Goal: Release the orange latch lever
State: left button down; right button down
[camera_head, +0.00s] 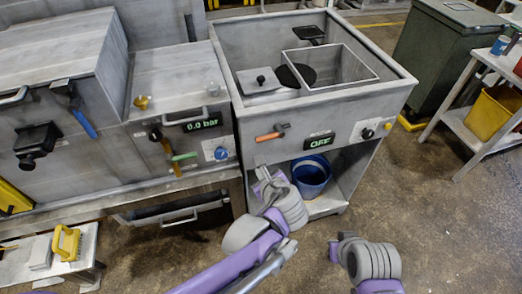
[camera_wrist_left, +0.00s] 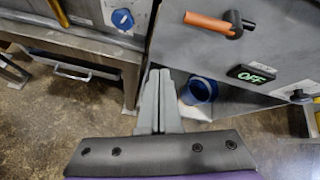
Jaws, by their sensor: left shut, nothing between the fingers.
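The orange latch lever (camera_head: 268,136) is on the upper front panel of the grey open-topped unit. It lies nearly level, its dark pivot (camera_head: 282,126) at the right end. In the left wrist view the orange lever (camera_wrist_left: 208,22) is near the top, beyond and to the right of my fingers. My left gripper (camera_head: 262,173) is below the lever, in front of the unit's lower opening, and apart from it. In the left wrist view the left gripper's fingers (camera_wrist_left: 158,86) are together and empty. My right arm shows at the lower right, but its fingers cannot be seen.
A blue bucket (camera_head: 311,175) stands in the lower opening, just right of my left gripper. Right of the lever are a green "OFF" display (camera_head: 319,141) and a black knob (camera_head: 368,133). A green-handled lever (camera_head: 184,156) is on the neighbouring machine.

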pick_arm(q)
jog(key=w+d+m+t+p, duration=0.1)
jog(key=w+m+p, duration=0.1)
jog(key=w, duration=0.8)
jog(key=shift+f+m, duration=0.25)
jog(key=shift+m, duration=0.65)
jog(key=shift+s+d, duration=0.1)
jog(key=shift+r+m+y, duration=0.3)
jog(key=shift+r+m, duration=0.1)
jog(key=shift+r, duration=0.35)
jog(key=shift+f, duration=0.1)
